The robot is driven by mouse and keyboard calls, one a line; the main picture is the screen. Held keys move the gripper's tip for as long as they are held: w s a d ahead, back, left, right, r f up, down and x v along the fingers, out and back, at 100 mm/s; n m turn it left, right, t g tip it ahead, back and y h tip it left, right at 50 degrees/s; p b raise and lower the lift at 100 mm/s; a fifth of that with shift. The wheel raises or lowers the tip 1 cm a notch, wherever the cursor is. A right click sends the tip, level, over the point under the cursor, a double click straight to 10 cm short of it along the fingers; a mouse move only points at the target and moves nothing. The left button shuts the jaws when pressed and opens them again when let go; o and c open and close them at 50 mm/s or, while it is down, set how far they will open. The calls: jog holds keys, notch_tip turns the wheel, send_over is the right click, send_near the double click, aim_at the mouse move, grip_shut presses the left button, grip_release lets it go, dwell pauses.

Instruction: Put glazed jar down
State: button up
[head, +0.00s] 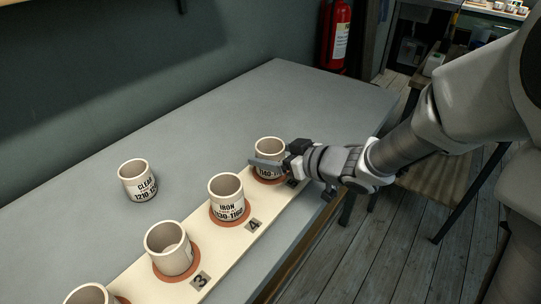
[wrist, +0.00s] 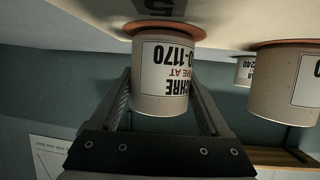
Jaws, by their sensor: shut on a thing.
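The glazed jar (head: 270,146) is a cream cylinder with a black-lettered label ending in 1170. It stands upright at the far end of the cream board (head: 130,280), over a terracotta disc (wrist: 165,27) beside the number 5. In the wrist view, which is upside down, the jar (wrist: 160,100) appears to touch the disc. My gripper (head: 268,164) reaches in from the right and is shut on the jar, one finger on each side. Part of the jar's lower body is hidden by the gripper in the head view.
Similar jars stand on discs along the board: the IRON jar (head: 227,195) at number 4, another (head: 168,250) at number 3, and one at the bottom edge (head: 90,295). The CLEAR jar (head: 136,178) stands on the grey table (head: 240,110). The table behind the board is mostly clear.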

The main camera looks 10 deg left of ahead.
jog(key=shift+f, duration=0.2)
jog(key=o, duration=1.3)
jog(key=shift+o, duration=0.2)
jog(key=shift+r, duration=0.1)
